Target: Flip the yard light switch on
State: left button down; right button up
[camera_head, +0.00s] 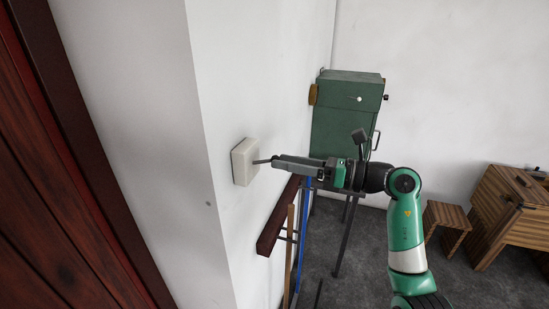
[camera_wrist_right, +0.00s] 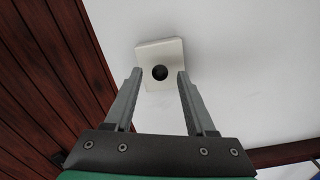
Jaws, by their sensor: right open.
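The yard light switch is a cream square box (camera_head: 243,162) on the white wall, with a thin dark lever (camera_head: 261,161) sticking out of it. In the right wrist view the switch plate (camera_wrist_right: 173,48) lies ahead, and its dark round lever end (camera_wrist_right: 160,72) shows between the fingers. My right gripper (camera_head: 276,162) is in front of the switch, its fingertips close to the lever's end. In the right wrist view my right gripper (camera_wrist_right: 160,75) is open, with one finger on each side of the lever. I cannot tell whether a finger touches it. My left gripper is not in view.
A dark red wooden beam (camera_head: 279,215) juts from the wall below my right gripper. Long-handled poles (camera_head: 301,235) stand under it. A green cabinet (camera_head: 345,115) stands behind on legs. A wooden stool (camera_head: 446,222) and wooden box (camera_head: 505,215) are at right.

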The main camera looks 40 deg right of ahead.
aim_at(275, 158)
jog(key=x, duration=0.3)
jog(key=shift+w, duration=0.15)
grip_shut()
